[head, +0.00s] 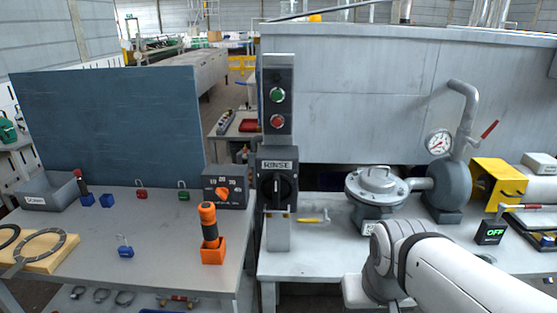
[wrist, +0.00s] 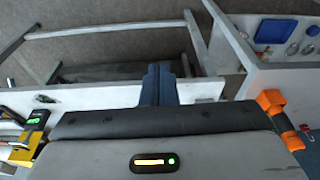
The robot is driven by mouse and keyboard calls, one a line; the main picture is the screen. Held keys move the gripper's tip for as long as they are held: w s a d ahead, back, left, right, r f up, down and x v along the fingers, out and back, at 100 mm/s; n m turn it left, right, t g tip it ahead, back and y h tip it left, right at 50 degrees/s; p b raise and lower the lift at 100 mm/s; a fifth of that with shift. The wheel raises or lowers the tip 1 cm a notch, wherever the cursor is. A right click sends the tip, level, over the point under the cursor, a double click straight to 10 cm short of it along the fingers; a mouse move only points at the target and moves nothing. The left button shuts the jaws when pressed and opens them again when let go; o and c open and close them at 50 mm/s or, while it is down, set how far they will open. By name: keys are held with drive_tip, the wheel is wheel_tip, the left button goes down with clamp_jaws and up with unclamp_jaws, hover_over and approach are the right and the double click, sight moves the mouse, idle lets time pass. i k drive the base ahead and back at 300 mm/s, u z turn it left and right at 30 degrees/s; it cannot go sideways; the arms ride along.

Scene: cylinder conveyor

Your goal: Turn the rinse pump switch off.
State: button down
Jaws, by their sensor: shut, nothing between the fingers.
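The rinse switch is a black rotary knob (head: 281,190) on a dark box (head: 277,166) labelled RINSE, mounted on a grey post. Its handle stands roughly upright; the small position marks around it are too small to read. My arm comes in at the lower right of the head view, well below and to the right of the knob, and my fingers are not clear there. In the wrist view my gripper (wrist: 158,84) has its dark blue fingers together, with nothing between them, over the gap between the benches. The knob is not seen in the wrist view.
A dial box (head: 226,186) and an orange-handled tool (head: 208,225) stand to the left. A pump housing (head: 379,185) and a gauge (head: 438,143) stand to the right.

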sight(277, 187)
drive_tip(key=u, duration=2.2)
drive_tip(key=k, duration=1.25)
drive_tip(key=z, duration=1)
drive_tip(key=i, duration=1)
drive_tip(key=z, duration=0.05)
